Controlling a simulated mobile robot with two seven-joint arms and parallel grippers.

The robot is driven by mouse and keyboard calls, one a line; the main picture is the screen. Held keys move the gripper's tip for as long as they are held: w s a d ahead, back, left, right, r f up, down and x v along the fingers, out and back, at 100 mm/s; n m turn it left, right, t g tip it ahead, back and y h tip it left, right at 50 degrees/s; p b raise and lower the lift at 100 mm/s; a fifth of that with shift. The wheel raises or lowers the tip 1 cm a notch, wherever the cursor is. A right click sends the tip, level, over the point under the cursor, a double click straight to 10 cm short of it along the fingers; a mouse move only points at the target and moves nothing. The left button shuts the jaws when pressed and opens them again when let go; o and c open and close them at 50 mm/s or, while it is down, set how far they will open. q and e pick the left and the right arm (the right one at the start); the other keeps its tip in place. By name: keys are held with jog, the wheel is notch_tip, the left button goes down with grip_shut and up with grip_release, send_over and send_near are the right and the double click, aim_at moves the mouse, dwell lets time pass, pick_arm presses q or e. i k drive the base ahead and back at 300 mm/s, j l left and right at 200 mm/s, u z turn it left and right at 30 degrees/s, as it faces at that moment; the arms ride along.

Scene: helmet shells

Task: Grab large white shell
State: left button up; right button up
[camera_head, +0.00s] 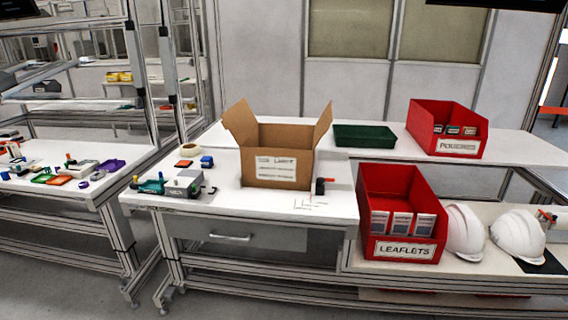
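Two white helmet shells lie on the lower shelf at the right. The left white shell (464,232) stands right beside the red leaflets bin, which may hide a little of its left edge. The right white shell (519,238) sits partly on a dark mat (541,262). They look similar in size, and I cannot tell for certain which is the larger. Neither of my grippers shows in the head view, and nothing is seen touching the shells.
The red leaflets bin (376,181) borders the shells on the left. A red pouches bin (421,124), a green tray (364,136) and an open cardboard box (249,133) stand on the white tables. Small tools lie at the left. Grey floor is free at the lower left.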

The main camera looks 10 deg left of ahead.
aim_at(466, 233)
jog(key=l+z, duration=0.1)
jog(key=l, duration=0.35)
jog(key=i+l, duration=0.15)
jog(key=l, duration=0.3)
jog(key=i+l+z, duration=0.15)
jog(key=l, duration=0.3)
jog(key=l+z, duration=0.1)
jog(key=l, duration=0.35)
jog(key=i+l, duration=0.2)
jog(key=l, duration=0.25)
jog(key=i+l+z, duration=0.15)
jog(key=l, duration=0.25)
